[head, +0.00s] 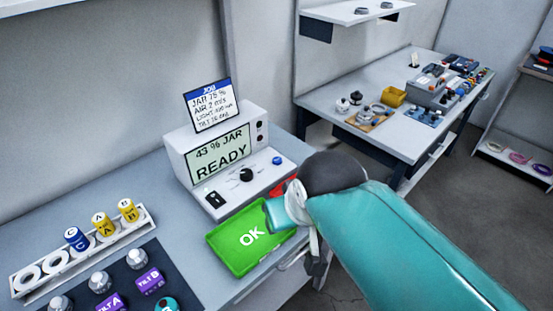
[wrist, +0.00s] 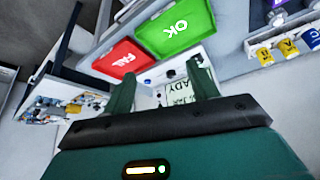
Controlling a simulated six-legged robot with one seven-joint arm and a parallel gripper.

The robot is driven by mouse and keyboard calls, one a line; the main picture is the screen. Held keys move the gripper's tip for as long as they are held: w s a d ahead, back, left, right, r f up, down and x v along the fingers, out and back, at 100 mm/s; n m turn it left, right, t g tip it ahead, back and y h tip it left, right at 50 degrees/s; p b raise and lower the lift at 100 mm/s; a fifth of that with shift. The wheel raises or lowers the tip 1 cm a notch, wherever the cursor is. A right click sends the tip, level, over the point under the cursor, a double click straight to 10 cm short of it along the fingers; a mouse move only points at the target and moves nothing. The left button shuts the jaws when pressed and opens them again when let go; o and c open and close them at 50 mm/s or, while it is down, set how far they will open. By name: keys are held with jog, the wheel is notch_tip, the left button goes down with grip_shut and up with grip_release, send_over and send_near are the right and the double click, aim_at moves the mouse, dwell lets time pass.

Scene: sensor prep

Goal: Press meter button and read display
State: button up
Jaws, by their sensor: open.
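The white meter (head: 216,140) stands on the bench in the head view. Its lit display (head: 220,152) reads "43 % JAR" and "READY". Its front panel has a black knob (head: 246,174), a small blue button (head: 277,160) and a black switch (head: 211,197). In the wrist view the meter is upside down, with its display (wrist: 180,97) partly hidden behind my gripper. My gripper (wrist: 162,84) is open and empty, its fingers spread in front of the meter panel. I cannot tell whether it touches the panel. In the head view my arm hides the fingers.
A job card (head: 211,105) stands on the meter. A green OK tray (head: 231,262) and a red FAIL tray (wrist: 120,61) lie in front. A rack (head: 24,287) of labelled jars and a dark mat (head: 128,284) with sensors are at left. A cluttered second bench (head: 340,98) stands behind.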

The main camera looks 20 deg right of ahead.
grip_shut()
dwell(1.8)
